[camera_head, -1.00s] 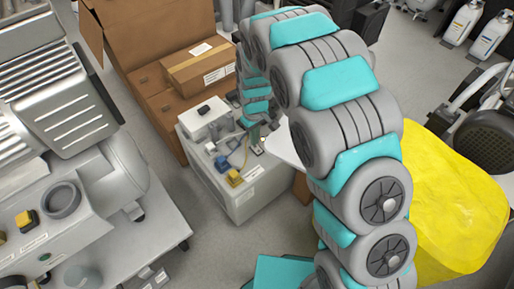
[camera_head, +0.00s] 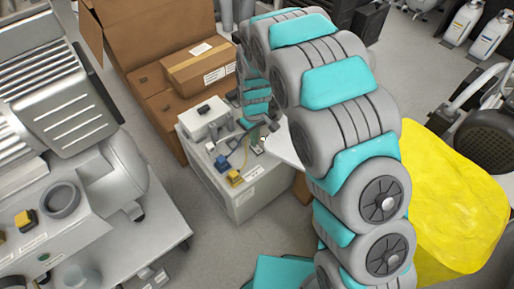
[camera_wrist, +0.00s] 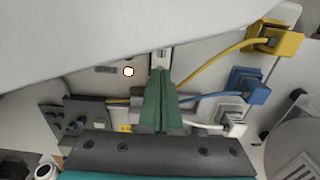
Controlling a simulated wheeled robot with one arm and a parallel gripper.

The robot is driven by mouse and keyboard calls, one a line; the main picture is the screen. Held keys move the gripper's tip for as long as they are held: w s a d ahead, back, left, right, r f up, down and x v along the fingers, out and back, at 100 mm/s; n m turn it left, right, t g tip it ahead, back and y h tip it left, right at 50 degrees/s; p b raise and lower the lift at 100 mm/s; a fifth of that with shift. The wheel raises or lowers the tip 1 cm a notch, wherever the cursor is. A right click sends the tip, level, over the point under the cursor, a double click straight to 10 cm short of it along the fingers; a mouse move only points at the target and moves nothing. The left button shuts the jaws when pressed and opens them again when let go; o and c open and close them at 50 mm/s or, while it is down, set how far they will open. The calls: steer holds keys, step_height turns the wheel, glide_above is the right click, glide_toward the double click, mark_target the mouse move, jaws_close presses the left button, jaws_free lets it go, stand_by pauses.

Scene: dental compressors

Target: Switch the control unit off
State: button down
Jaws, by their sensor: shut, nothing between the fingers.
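The control unit (camera_head: 240,205) is a pale grey box on the floor, with cables and plugs on its top. My gripper (camera_wrist: 161,72) is shut and empty, its green fingers pointing at a small pale switch-like part (camera_wrist: 160,58) on the panel. The fingertips overlap the lower edge of that part in the wrist view; I cannot tell whether they touch it. In the head view my gripper (camera_head: 256,136) is over the unit's far right part, partly hidden by my arm.
A yellow plug (camera_wrist: 275,38), a blue plug (camera_wrist: 248,85) and a white plug (camera_wrist: 230,112) with cables sit right of the fingers. A white box (camera_head: 203,117) stands at the unit's back. Cardboard boxes (camera_head: 200,68) are behind it; a large compressor (camera_head: 60,110) is at left.

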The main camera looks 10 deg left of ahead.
steer(key=shift+f, duration=0.6)
stand_by(0.3)
steer(key=shift+r, duration=3.6)
steer(key=shift+s, duration=0.1)
